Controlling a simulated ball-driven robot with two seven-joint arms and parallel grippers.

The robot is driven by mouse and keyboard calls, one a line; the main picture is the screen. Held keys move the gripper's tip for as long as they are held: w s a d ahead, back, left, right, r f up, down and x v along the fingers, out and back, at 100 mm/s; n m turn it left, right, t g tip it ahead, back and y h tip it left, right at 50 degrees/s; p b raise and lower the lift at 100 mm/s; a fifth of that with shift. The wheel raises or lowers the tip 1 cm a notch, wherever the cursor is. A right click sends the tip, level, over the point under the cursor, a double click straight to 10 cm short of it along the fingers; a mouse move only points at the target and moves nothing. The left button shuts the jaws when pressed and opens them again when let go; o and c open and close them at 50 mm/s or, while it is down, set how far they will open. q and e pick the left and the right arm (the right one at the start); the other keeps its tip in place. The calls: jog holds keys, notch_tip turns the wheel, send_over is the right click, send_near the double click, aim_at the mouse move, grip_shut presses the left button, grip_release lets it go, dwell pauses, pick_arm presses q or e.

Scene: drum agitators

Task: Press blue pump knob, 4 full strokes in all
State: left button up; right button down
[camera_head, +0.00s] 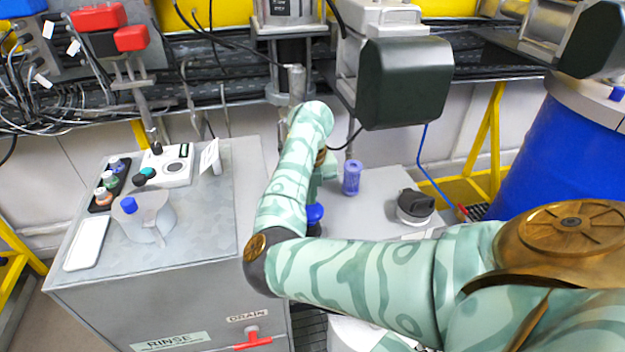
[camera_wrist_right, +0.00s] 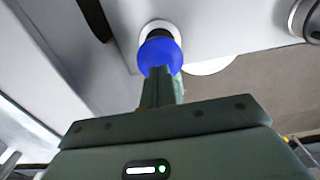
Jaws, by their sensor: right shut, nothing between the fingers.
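The blue pump knob (camera_wrist_right: 161,53) is a rounded blue cap on a dark stem with a white ring around it, at the top middle of the right wrist view. In the head view a small part of the knob (camera_head: 315,212) shows beside my right arm, which hides the rest. My right gripper (camera_wrist_right: 160,74) is shut and empty. Its fingertips are right at the knob and overlap it in the wrist view; I cannot tell whether they touch it. In the head view the gripper is mostly hidden behind my arm. My left gripper is not in view.
A grey cabinet at left carries a jug (camera_head: 146,222) with a blue top, a white tray (camera_head: 87,243) and a button box (camera_head: 165,166). A purple-blue cylinder (camera_head: 352,178) and a dark-capped container (camera_head: 415,206) stand right of my forearm. A dark motor housing (camera_head: 405,83) hangs above.

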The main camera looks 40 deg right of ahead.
aim_at(310, 208)
jog(key=shift+f, duration=0.2)
dwell(0.4)
jog(key=shift+f+b, duration=1.55)
jog(key=shift+f, duration=0.7)
jog(key=shift+r, duration=0.1)
jog(key=shift+r+p, duration=2.15)
jog(key=shift+r, duration=0.15)
jog(key=shift+r+p, duration=0.3)
notch_tip(310, 208, up, 5)
jog(key=p, duration=0.5)
jog(key=shift+r, duration=0.2)
